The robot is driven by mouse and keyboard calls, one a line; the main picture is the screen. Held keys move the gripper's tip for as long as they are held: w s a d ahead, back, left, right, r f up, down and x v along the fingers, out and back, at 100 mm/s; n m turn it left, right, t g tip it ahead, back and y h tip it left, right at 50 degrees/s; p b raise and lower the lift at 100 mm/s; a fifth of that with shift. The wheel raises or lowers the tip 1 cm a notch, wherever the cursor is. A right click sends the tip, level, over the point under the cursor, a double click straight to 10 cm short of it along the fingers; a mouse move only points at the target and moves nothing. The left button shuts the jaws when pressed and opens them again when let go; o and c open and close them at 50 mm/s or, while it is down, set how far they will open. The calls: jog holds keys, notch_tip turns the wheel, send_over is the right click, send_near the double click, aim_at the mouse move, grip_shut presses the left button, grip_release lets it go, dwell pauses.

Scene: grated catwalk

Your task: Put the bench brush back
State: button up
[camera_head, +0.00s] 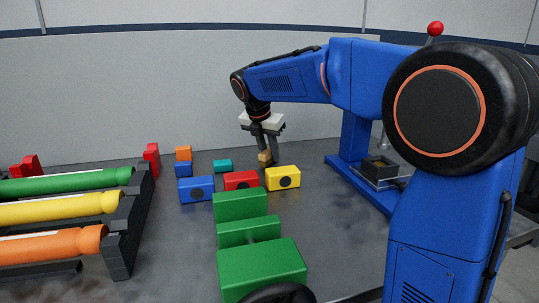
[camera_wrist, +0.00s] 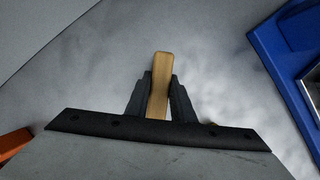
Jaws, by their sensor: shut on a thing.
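My gripper (camera_head: 264,146) is over the back middle of the grey table, pointing down. It is shut on a light wooden piece, which I take to be the bench brush (camera_head: 265,157). In the wrist view the bench brush (camera_wrist: 159,85) shows as a plain wooden bar between the two dark fingers (camera_wrist: 155,98), sticking out past their tips. I cannot make out any bristles.
A yellow block (camera_head: 283,178) and a red block (camera_head: 241,180) stand just in front of the gripper. Green blocks (camera_head: 262,270) line the front. A rack with coloured rollers (camera_head: 60,208) is at left. A blue stand (camera_head: 356,140) with a dark open box (camera_head: 380,168) is at right.

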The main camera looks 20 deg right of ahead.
jog(key=shift+f, duration=0.3)
jog(key=shift+f, duration=0.15)
jog(key=o, duration=1)
jog(key=v, duration=1.2)
